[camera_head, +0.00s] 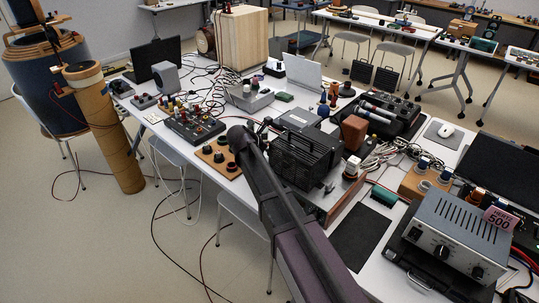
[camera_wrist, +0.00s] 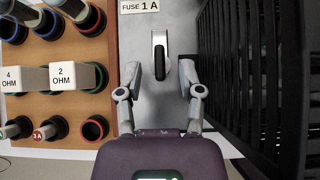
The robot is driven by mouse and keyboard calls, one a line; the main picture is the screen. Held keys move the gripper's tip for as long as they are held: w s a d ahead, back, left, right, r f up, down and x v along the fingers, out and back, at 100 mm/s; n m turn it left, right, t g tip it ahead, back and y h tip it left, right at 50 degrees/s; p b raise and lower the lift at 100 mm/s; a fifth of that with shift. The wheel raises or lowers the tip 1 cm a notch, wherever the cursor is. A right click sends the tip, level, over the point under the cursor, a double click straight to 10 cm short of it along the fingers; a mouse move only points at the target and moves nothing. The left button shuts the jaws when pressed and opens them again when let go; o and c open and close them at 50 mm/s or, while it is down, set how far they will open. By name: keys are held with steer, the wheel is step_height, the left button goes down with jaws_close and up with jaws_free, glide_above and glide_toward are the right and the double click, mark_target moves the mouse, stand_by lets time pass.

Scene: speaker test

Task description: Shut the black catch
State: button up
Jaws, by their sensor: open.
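A small upright black catch (camera_wrist: 159,62) with a pale metal edge is on a grey metal panel in the wrist view. My gripper (camera_wrist: 159,76) is open, with one finger to the left of the catch and one to the right. There are visible gaps between the fingers and the catch, and whether they touch at depth cannot be told. In the head view my arm reaches over the table's near edge. There I cannot make out the catch or the fingertips.
A black slatted housing (camera_wrist: 265,70) stands close on the right. A wooden board (camera_wrist: 60,105) with ringed sockets, white "4 OHM" and "2 OHM" blocks lies on the left. A "FUSE 1 A" label (camera_wrist: 139,6) is above. Cables and instruments crowd the white table (camera_head: 368,268).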

steer(key=shift+w+d+f, duration=0.25)
steer(key=shift+w+f, duration=0.1)
steer(key=shift+f, duration=0.1)
steer(key=shift+c, duration=0.2)
jaws_close()
